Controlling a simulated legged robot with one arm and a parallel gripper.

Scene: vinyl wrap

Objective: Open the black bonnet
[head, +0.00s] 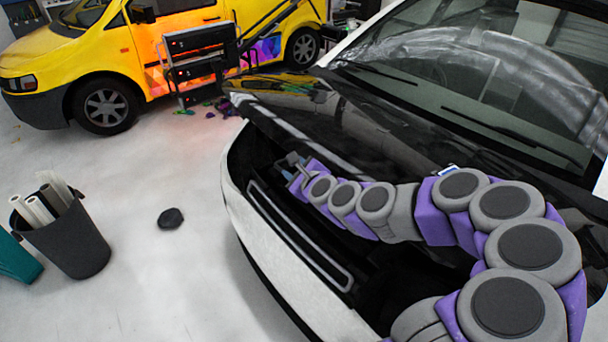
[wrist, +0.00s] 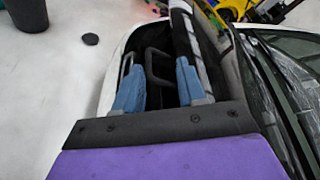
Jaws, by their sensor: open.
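The glossy black bonnet (head: 345,120) is on the white car at the right of the head view. A dark gap shows between its front edge and the car's white front (head: 238,190). I cannot tell how far the bonnet is raised. My gripper (head: 290,165) is at this front edge, near the bonnet's far corner, with my arm stretched along the gap. In the wrist view my gripper (wrist: 158,85) has its two blue fingers apart. A dark space and a black bar (wrist: 157,65) show between them. The bonnet's edge is close to the right finger; contact is unclear.
A yellow van (head: 75,60) and a black tool cart (head: 200,60) stand at the back. A dark bin with rolls (head: 70,240) stands at left, beside a teal box (head: 20,262).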

